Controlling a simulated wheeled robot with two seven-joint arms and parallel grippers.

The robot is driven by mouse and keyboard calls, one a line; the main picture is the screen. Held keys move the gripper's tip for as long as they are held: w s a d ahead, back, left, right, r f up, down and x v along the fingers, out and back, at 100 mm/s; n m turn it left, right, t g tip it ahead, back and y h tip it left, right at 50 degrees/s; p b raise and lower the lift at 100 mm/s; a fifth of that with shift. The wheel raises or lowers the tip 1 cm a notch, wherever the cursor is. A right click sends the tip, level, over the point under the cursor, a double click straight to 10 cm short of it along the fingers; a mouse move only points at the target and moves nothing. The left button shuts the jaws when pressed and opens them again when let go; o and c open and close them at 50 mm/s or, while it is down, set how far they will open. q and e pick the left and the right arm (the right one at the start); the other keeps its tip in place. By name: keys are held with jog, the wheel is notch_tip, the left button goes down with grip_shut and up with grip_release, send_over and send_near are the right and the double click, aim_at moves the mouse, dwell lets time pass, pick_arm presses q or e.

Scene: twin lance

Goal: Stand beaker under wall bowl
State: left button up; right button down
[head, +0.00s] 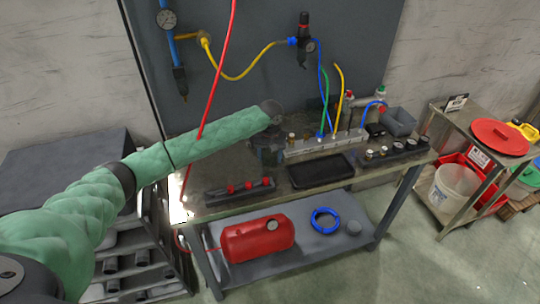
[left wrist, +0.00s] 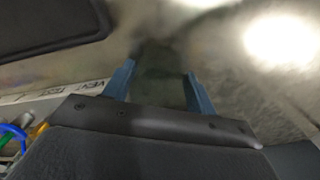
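My left arm reaches over the bench in the head view. Its gripper (head: 268,148) is at the far end, small and dark, with details hard to make out. In the left wrist view my left gripper (left wrist: 160,68) has two blue fingers wide apart. Between them is a dark greenish patch, perhaps a reflection on the shiny surface; I cannot make out a held object. A dark regulator with a bowl (head: 305,50) hangs on the grey wall panel, above and right of the gripper. I cannot pick out the beaker. My right gripper is not in view.
The bench (head: 215,180) carries a rack with red parts (head: 240,188), a black tray (head: 320,172), a fitting strip (head: 325,144) and a gauge row (head: 395,149). Hoses hang from the panel. A red tank (head: 258,238) is on the lower shelf. A side table (head: 455,125) stands right.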

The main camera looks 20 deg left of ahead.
pick_arm(q)
jog(key=shift+o, duration=1.2)
